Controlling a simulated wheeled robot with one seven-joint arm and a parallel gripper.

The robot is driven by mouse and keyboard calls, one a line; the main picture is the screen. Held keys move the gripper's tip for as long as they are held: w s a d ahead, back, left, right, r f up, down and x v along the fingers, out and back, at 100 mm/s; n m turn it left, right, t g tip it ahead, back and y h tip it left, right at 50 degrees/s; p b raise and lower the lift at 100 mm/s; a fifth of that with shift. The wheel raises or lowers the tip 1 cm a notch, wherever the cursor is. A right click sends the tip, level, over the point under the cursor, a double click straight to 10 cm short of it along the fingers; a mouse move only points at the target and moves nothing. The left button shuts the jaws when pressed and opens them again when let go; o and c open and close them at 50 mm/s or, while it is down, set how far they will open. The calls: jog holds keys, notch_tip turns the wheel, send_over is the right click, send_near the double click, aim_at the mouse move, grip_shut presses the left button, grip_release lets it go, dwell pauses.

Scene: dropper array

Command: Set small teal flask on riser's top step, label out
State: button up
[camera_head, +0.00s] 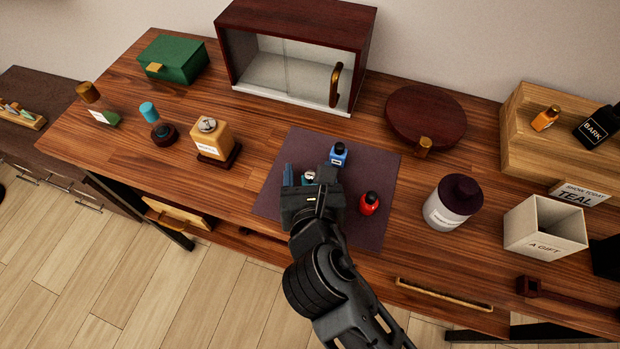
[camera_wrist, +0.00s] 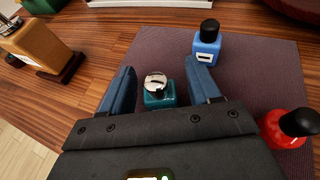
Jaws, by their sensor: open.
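The small teal flask (camera_wrist: 160,97) with a silver cap stands upright on the dark purple mat (camera_head: 376,225). In the wrist view it sits between the two open fingers of my gripper (camera_wrist: 160,88), with space on both sides. In the head view my gripper (camera_head: 311,181) mostly covers the flask, and only its cap and a bit of teal (camera_head: 309,176) show. I cannot see a label on it. The wooden riser (camera_head: 535,150) stands at the back right. It carries an orange bottle (camera_head: 545,118) and a black BARK bottle (camera_head: 597,126). A card (camera_head: 580,193) reading "SHOW TODAY TEAL" stands at its front.
A blue bottle (camera_head: 338,154) and a red bottle (camera_head: 370,203) stand on the mat near my gripper. A white jar (camera_head: 447,212), a gift box (camera_head: 541,228) and a round dark stand (camera_head: 426,112) lie toward the riser. A glass-fronted cabinet (camera_head: 296,14) stands behind.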

jog(key=shift+w, duration=0.15)
jog(key=c, duration=1.1)
jog(key=shift+r, duration=0.5)
jog(key=shift+c, duration=0.2)
jog(key=r, duration=0.3)
jog(key=shift+d+r, duration=0.3)
jog(key=shift+d, duration=0.1)
jog(key=s+d+r+p, duration=0.1)
jog(key=s+d+r, duration=0.2)
jog(key=d+r, duration=0.3)
jog(key=d, duration=0.4)
jog(key=shift+d+r, duration=0.15)
jog(key=shift+d, duration=0.05)
